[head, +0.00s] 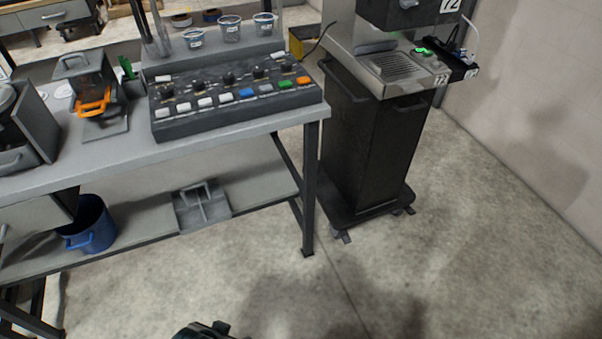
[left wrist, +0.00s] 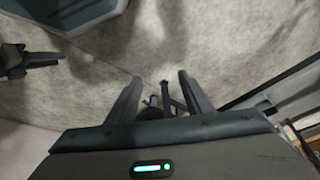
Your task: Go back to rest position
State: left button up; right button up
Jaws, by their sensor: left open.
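My left gripper (left wrist: 161,85) shows in the left wrist view with its two dark fingers spread apart. Nothing is held between them; the pale floor and some dark shapes show beyond the gap. In the head view a dark piece of my own body shows at the bottom edge, too cut off to tell which part.
A grey workbench (head: 235,125) carries a button panel (head: 235,97) and clear cups. A blue bucket (head: 90,225) stands on its lower shelf. A black cabinet on casters (head: 365,150) stands right of it. The floor (head: 480,240) in front is clear.

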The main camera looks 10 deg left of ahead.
pick_arm(q)
jog(key=d+f+t, duration=0.1)
jog(key=d+f, duration=0.1)
jog(key=f, duration=1.1)
jog(key=d+f+t+h, duration=0.1)
jog(key=d+f+t, duration=0.1)
jog(key=f, duration=1.1)
jog(key=shift+s+f, duration=0.2)
jog(key=shift+f, duration=0.05)
